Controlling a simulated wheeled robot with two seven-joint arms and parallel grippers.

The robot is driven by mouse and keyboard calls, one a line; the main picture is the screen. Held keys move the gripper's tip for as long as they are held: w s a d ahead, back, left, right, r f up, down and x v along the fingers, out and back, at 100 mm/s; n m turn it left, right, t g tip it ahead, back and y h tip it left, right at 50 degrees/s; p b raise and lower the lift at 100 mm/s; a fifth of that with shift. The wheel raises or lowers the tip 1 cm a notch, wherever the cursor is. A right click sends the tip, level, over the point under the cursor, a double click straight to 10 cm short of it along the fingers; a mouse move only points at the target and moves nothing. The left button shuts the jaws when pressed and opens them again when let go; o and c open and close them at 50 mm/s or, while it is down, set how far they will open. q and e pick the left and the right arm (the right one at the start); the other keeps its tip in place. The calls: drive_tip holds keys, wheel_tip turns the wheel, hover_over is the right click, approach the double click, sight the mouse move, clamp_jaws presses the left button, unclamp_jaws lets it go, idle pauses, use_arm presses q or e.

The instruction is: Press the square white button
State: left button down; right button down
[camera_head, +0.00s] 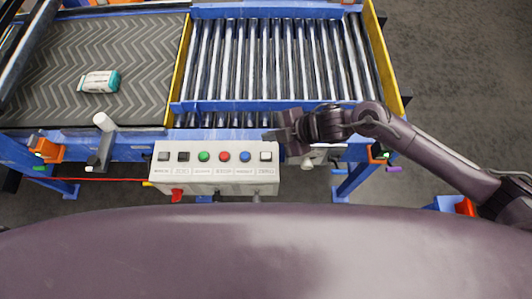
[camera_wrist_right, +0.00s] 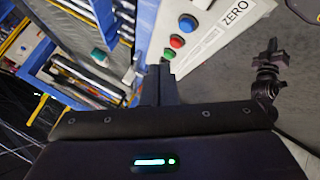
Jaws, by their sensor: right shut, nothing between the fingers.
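The square white button (camera_head: 265,156) is at the right end of the button row on the white control panel (camera_head: 215,183). My right gripper (camera_head: 270,135) is shut and empty, just behind the panel's right end. Its fingers point left and appear apart from the button. In the right wrist view the shut fingers (camera_wrist_right: 160,78) show in front of the panel, near the green (camera_wrist_right: 168,53), red (camera_wrist_right: 177,40) and blue (camera_wrist_right: 188,23) buttons. A pale patch at that view's top edge may be the white button. My left gripper is not in view.
Grey floor lies to the right.

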drive_tip(key=shift+f, duration=0.1)
drive_tip(key=b, duration=0.7)
hover_over(270, 156)
wheel_tip(270, 156, down, 8)
drive_tip(key=shift+r, duration=0.15)
drive_tip(key=shift+f, duration=0.45)
drive_tip(key=shift+f+b, duration=0.15)
drive_tip(key=shift+b, duration=0.2)
idle(1.0)
drive_tip(key=shift+f, duration=0.25)
drive_tip(key=shift+f+b, duration=0.55)
idle(0.6)
idle(0.3)
drive_tip(key=shift+r+p, duration=0.9)
drive_tip(key=shift+r, duration=0.1)
